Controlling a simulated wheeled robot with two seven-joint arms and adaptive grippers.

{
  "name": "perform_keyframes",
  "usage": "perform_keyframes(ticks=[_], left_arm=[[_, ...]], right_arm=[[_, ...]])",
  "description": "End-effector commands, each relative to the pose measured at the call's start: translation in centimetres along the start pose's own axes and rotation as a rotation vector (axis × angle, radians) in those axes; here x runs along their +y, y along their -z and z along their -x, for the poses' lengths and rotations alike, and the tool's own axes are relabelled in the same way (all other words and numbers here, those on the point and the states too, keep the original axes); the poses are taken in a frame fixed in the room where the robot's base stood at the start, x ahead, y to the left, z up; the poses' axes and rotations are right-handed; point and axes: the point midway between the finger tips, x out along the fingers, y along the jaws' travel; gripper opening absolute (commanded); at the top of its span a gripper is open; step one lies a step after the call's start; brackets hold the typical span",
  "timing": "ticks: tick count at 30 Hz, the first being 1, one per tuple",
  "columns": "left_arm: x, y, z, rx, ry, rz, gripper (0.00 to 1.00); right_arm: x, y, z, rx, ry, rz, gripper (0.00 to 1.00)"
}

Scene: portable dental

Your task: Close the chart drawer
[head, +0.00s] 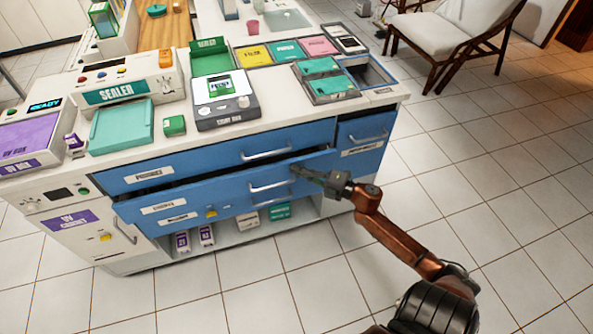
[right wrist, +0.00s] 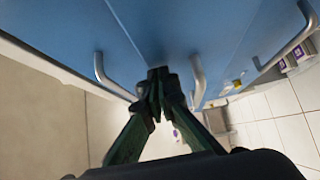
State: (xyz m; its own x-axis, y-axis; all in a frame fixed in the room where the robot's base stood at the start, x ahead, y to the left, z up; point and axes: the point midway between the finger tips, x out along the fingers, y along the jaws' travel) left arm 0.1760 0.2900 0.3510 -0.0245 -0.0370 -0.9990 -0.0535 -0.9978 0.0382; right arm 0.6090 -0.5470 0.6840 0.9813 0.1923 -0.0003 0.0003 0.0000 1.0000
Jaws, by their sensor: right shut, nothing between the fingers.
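The blue cabinet has a wide middle drawer (head: 225,193) that stands out a little from the drawer above it. Its small white label is too blurred to read, so I cannot confirm it is the chart drawer. My right gripper (head: 298,170) is shut and empty, at the drawer front right of this handle. In the right wrist view the closed fingertips (right wrist: 158,74) are close against a blue front between two handles; contact is unclear. My left gripper is not in view.
An upper blue drawer (head: 215,161) and a smaller right drawer (head: 362,142) look closed. The white counter (head: 290,112) holds several devices and trays. Boxes stand on the low shelf (head: 230,237). A lounge chair (head: 440,35) stands behind. The tiled floor (head: 470,190) at right is clear.

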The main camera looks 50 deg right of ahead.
Motion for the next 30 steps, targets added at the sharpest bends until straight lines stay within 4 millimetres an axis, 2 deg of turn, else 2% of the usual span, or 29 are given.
perform_keyframes(ticks=[10,18,30], left_arm=[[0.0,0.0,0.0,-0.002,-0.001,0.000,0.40],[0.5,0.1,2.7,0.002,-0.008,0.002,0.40],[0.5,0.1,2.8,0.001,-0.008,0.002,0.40]], right_arm=[[0.0,-0.5,-0.5,0.001,0.000,0.001,0.00],[-0.1,-3.3,-3.4,0.001,0.001,0.001,0.00],[0.4,-3.7,-3.7,-0.005,-0.005,0.002,0.00]])
